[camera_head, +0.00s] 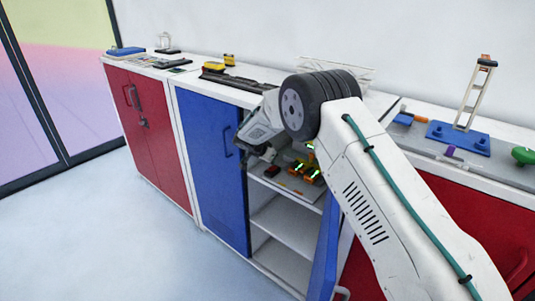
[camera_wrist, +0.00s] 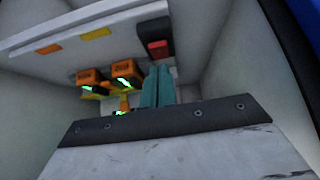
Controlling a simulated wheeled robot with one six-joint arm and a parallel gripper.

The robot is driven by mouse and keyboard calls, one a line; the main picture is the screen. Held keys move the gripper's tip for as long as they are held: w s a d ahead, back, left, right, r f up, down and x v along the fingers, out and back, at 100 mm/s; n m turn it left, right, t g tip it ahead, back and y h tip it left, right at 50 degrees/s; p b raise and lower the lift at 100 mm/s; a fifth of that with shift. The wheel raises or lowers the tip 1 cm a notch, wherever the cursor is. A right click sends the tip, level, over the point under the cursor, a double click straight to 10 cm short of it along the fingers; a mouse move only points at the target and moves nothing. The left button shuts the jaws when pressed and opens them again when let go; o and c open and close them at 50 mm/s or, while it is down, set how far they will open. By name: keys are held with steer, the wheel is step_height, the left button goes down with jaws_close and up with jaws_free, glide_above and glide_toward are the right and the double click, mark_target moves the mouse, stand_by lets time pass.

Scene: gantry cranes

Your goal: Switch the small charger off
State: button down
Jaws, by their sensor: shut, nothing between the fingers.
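Two orange-and-black battery units (camera_head: 304,170) with green lights stand in the open blue cabinet, and they show in the wrist view (camera_wrist: 123,74). A smaller yellow piece with a green light (camera_head: 310,146) is behind them; it shows in the wrist view (camera_wrist: 121,106). A dark box with a red face (camera_head: 272,171) is beside them, also in the wrist view (camera_wrist: 157,44). I cannot tell for sure which of these is the small charger. My gripper (camera_head: 266,153) is at the cabinet opening. Its teal fingers (camera_wrist: 160,72) are shut and empty, pointing toward the red face, with contact unclear.
The blue door (camera_head: 212,160) is left of the opening; another blue door (camera_head: 325,245) stands open at right. Lower shelves (camera_head: 280,222) look empty. The countertop (camera_head: 245,97) above carries tools. A blue stand (camera_head: 458,138) is at right. Floor is clear at left.

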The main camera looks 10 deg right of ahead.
steer(key=shift+s+f, duration=0.1)
steer(key=shift+f, duration=0.8)
steer(key=shift+s+a+f, duration=0.15)
steer(key=shift+f, duration=0.25)
steer(key=shift+r, duration=0.2)
steer(key=shift+r, duration=0.7)
